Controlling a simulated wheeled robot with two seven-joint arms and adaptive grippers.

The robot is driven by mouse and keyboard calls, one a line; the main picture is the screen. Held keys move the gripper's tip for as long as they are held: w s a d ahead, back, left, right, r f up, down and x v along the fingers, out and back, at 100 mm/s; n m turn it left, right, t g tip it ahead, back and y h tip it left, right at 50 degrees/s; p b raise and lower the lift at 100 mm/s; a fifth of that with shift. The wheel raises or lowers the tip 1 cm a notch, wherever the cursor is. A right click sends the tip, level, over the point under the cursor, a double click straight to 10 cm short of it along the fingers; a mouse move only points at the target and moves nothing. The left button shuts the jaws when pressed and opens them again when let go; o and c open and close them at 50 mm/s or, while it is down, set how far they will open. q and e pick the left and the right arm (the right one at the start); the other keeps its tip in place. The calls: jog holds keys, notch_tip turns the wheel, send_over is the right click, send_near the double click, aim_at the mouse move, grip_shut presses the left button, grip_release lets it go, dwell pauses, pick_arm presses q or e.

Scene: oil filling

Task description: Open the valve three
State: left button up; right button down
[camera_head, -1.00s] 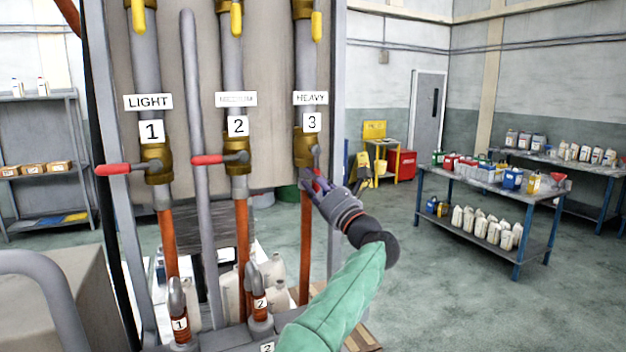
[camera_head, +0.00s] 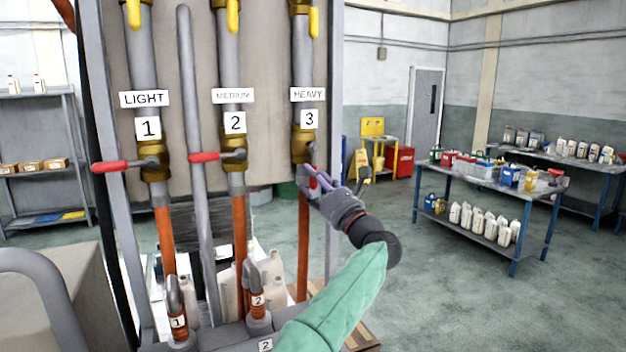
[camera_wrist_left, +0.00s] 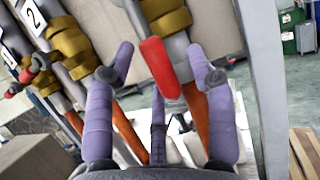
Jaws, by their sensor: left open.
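Valve three is the brass valve (camera_head: 303,145) on the right-hand pipe, under the "HEAVY" and "3" labels. Its red-tipped lever (camera_head: 313,184) hangs downward below the brass body, partly hidden by the gripper. My left gripper (camera_head: 317,178) is at this lever. In the left wrist view the purple fingers (camera_wrist_left: 161,50) are spread open, one on each side of the red handle (camera_wrist_left: 160,68), with a gap visible on both sides. My right gripper is not in view.
Valve one's red lever (camera_head: 110,166) and valve two's red lever (camera_head: 205,157) stick out sideways to the left. A grey upright pipe (camera_head: 190,120) stands between them. A workbench with bottles (camera_head: 485,180) stands at right, with open floor before it.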

pick_arm(q)
jog(key=v, duration=1.1)
